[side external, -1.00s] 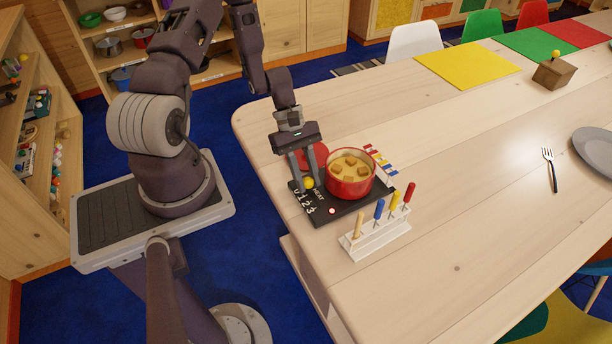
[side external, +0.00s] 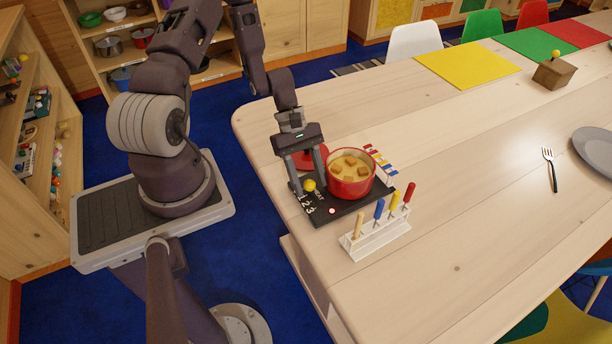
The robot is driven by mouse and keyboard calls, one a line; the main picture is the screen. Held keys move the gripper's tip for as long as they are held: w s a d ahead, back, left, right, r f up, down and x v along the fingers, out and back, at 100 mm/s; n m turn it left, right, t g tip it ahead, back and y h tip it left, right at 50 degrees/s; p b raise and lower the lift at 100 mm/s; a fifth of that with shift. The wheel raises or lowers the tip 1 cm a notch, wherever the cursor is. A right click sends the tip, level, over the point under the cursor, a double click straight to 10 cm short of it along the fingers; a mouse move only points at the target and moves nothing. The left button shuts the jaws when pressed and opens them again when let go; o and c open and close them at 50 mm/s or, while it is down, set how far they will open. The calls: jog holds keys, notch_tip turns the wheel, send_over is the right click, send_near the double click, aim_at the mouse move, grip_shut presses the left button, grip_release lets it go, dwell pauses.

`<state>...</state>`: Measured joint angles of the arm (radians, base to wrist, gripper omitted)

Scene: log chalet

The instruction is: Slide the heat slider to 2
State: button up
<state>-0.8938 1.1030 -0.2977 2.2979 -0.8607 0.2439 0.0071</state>
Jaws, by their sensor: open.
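The heat slider's yellow knob (side external: 310,185) stands on the black hot plate (side external: 346,207), near the upper end of the white scale on its left side. The numbers 1, 2 and 3 show below the knob; the area of the 0 is covered by a finger. I cannot tell exactly which mark the knob lines up with. My gripper (side external: 311,187) is open and points down over the plate. One finger is left of the knob, the other to its right in the picture; contact is unclear.
A red pot (side external: 351,188) of food with cubes stands on the plate, close right of my gripper. A red round thing (side external: 313,157) lies behind the fingers. A white rack (side external: 375,240) holds several coloured-handled forks in front. The table to the right is mostly clear.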

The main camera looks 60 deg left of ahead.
jog(key=shift+r, duration=2.95)
jog(key=shift+w+r, duration=0.1)
jog(key=shift+r, duration=0.1)
notch_tip(320, 180, up, 6)
jog(key=w+d+m+y, duration=0.1)
jog(key=m, duration=0.3)
notch_tip(320, 180, up, 10)
jog(key=m+y, duration=0.3)
jog(key=m, duration=0.2)
send_over(316, 193)
jog(key=s+d, duration=0.1)
jog(key=d, duration=0.3)
jog(key=s+d+r+m+t+y, duration=0.2)
jog(key=s+r+m+t, duration=0.3)
jog(key=s+r+m, duration=0.4)
jog(key=s+d+r, duration=0.1)
jog(key=s+r, duration=0.1)
jog(key=s, duration=0.1)
jog(key=shift+s+r+y, duration=0.35)
jog(key=shift+y, duration=0.05)
